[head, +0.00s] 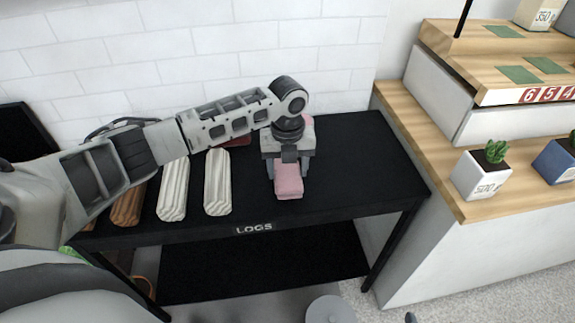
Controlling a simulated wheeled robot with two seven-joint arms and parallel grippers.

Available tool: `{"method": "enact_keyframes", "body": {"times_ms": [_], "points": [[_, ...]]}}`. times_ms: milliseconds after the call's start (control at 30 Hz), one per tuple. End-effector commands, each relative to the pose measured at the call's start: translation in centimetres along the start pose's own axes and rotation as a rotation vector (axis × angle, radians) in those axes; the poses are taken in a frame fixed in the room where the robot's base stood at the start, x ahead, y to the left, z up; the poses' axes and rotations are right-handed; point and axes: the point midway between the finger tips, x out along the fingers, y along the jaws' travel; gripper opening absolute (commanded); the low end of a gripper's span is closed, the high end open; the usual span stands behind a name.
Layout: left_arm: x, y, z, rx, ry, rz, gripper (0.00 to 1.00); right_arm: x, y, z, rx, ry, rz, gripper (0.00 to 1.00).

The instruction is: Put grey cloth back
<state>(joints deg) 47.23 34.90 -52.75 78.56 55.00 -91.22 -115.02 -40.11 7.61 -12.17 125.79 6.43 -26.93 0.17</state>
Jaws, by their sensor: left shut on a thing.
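My left gripper (288,172) points down over the right part of the black table (350,165). Its fingers are on either side of a long pink folded piece (289,188), which looks like a cloth, and are shut on it. The pink piece is at table level, its near end toward the front edge; the gripper hides its middle. Two pale off-white ridged pieces (217,185) (173,190) lie to the left, and a brown one (128,206) lies further left, partly behind my arm. No plainly grey cloth can be made out. My right gripper is not seen.
A dark red piece (237,141) lies behind my left forearm. The table's right part is bare. A lower black shelf (260,265) is below, under a "LOGS" label (254,228). A wooden-topped counter (475,208) with a potted plant (483,175) stands at right.

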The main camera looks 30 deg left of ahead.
Motion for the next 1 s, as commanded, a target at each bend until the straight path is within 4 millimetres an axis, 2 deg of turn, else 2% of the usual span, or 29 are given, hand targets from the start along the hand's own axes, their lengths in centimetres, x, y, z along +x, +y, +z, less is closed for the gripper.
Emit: {"method": "enact_keyframes", "body": {"times_ms": [67,100,167,467,633,700,1000], "points": [[0.0,0.0,0.0,0.000,0.000,0.000,0.40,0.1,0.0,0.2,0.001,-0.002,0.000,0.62],[0.0,0.0,0.0,0.000,0.000,0.000,0.64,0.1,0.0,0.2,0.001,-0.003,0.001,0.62],[0.0,0.0,0.0,0.000,0.000,0.000,0.80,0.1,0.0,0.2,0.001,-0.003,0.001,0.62],[0.1,0.0,0.0,-0.001,0.000,0.001,0.80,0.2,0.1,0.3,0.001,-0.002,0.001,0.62],[1.0,0.0,0.0,-0.001,0.000,0.000,0.80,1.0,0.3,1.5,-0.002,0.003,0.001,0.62],[-1.1,-0.1,0.1,0.000,-0.003,-0.002,0.80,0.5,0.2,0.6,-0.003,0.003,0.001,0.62],[-8.6,-0.3,-0.5,0.000,-0.004,-0.003,0.80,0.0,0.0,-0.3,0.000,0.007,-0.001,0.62]]}}
